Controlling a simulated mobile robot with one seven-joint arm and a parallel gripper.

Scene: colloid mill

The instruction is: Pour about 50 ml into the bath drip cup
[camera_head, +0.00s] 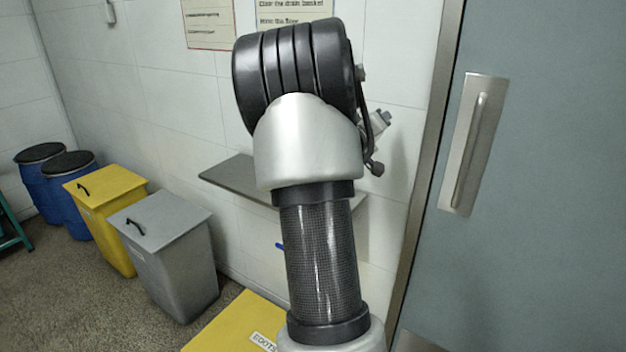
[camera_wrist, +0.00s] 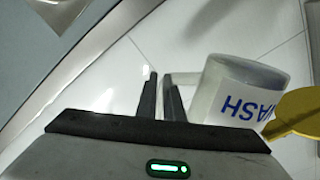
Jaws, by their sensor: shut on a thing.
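A pale, translucent jug (camera_wrist: 215,82) with blue letters, read as "WASH" upside down in the picture, shows in the wrist view. It looks tilted there. My gripper (camera_wrist: 162,80) is closed at the pale handle (camera_wrist: 190,78) on the jug's left side, with the two dark fingers close together. I cannot see the jug's contents or any liquid level. In the head view my arm hides most of the gripper and the jug. I cannot make out a bath drip cup in either view.
A grey wall shelf (camera_head: 228,184) is behind my arm. A door with a handle (camera_head: 476,142) stands right. Grey (camera_head: 170,250) and yellow (camera_head: 105,200) bins and blue drums (camera_head: 38,185) stand left. A yellow lid (camera_head: 225,325) is below. A yellow object (camera_wrist: 297,112) is beside the jug.

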